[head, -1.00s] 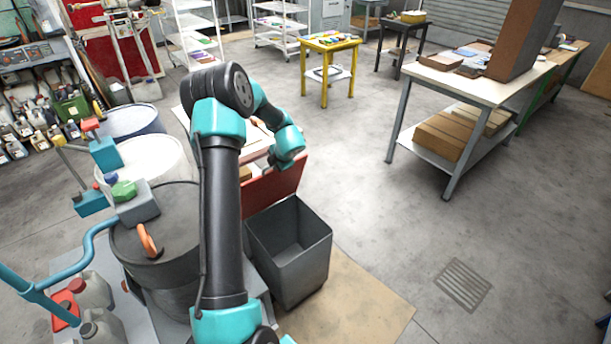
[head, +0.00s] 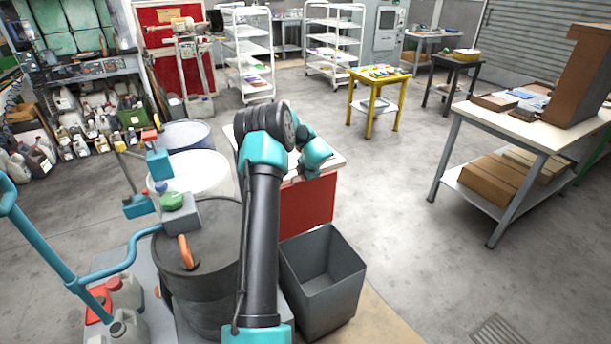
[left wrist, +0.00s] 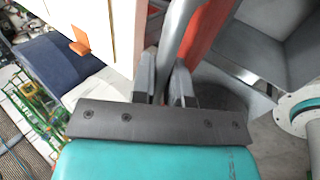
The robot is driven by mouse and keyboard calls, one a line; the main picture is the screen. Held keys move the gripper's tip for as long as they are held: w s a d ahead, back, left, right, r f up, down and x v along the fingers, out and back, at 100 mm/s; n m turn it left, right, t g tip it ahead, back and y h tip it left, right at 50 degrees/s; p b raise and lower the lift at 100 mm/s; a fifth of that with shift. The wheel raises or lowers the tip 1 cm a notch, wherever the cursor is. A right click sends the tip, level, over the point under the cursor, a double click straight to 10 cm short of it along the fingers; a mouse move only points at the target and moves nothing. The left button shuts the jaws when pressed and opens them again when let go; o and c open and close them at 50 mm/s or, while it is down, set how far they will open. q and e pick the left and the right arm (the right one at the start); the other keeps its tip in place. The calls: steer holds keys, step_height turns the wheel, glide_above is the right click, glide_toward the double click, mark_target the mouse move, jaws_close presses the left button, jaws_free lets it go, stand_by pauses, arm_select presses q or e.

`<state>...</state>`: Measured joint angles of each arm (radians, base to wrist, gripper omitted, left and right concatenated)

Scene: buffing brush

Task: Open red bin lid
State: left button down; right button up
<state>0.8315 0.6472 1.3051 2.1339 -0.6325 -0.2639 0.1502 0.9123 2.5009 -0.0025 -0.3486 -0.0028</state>
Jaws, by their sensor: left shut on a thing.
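The grey bin (head: 322,282) stands open at the lower middle of the head view, its empty inside showing. Its red lid (head: 308,205) stands raised, near upright, at the bin's far side. My left arm crosses the middle of the head view and hides part of the lid; its gripper fingers are hidden there. In the left wrist view my left gripper (left wrist: 168,84) is shut on a grey bar-like handle (left wrist: 180,35) beside the red lid (left wrist: 207,28). The bin (left wrist: 266,42) shows at the upper right there. My right gripper is not in view.
A white-topped table (head: 326,160) stands behind the lid. A dark drum (head: 205,235) stands left of the bin, with a pale drum (head: 195,172) behind it. A workbench (head: 512,121) stands at the right. The floor (head: 415,245) right of the bin is clear.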

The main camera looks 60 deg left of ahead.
arm_select(q)
steer(key=c, duration=1.1)
jaws_free()
steer(key=shift+c, duration=0.2)
steer(key=v, duration=1.7)
steer(key=shift+r, duration=0.2)
steer(key=shift+d, duration=0.1)
